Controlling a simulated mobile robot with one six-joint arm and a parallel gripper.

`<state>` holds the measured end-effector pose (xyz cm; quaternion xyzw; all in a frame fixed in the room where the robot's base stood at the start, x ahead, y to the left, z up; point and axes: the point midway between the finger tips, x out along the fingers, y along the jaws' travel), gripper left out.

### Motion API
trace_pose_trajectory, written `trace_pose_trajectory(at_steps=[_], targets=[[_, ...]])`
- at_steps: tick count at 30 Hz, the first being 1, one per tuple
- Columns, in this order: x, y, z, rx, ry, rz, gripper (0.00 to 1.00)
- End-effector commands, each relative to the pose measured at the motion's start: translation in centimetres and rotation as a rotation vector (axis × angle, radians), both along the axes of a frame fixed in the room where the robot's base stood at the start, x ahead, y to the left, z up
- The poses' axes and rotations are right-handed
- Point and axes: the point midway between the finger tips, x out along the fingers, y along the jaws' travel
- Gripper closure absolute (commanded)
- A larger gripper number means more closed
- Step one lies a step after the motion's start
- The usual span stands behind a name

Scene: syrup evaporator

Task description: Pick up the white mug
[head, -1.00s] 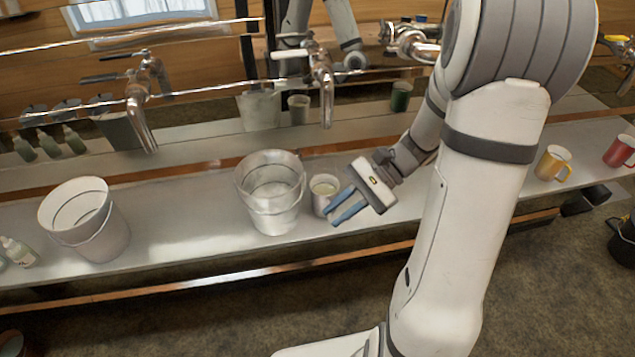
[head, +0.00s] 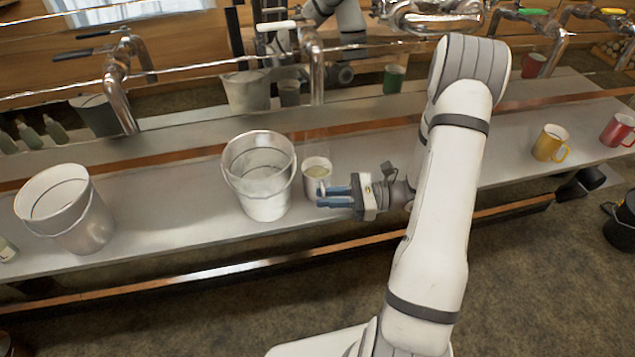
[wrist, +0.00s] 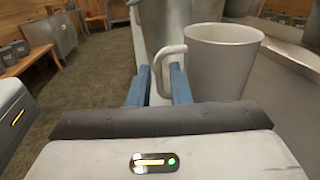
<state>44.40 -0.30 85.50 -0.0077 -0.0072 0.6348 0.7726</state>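The white mug (head: 316,176) stands upright on the metal counter, just right of a metal bucket (head: 259,176). In the wrist view the mug (wrist: 224,62) is ahead and to the right, with its handle on its left side. My gripper (head: 320,196) points left at the mug's near side. In the wrist view its two blue fingers (wrist: 160,88) are apart, and the mug's handle shows between them. The right finger is close to the mug's wall; I cannot tell if it touches.
A second bucket (head: 66,212) stands at the left of the counter (head: 160,190). A yellow mug (head: 550,143) and a red mug (head: 617,130) stand at the right. Metal taps (head: 122,88) hang over the counter. The counter between my arm and the yellow mug is clear.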

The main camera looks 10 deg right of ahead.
Motion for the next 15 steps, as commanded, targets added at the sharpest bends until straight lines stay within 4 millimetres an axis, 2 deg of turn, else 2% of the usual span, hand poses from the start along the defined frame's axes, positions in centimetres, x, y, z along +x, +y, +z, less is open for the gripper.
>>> trace_pose_trajectory(at_steps=[3, 6, 14, 15], targets=[[0.3, 1.9, -0.1, 0.001, 0.002, 0.004, 0.82], [0.5, 2.8, -0.1, -0.001, 0.000, 0.002, 0.82], [0.6, 3.0, -0.2, -0.001, -0.001, 0.000, 0.82], [0.6, 3.0, -0.2, -0.001, -0.001, 0.000, 0.84]])
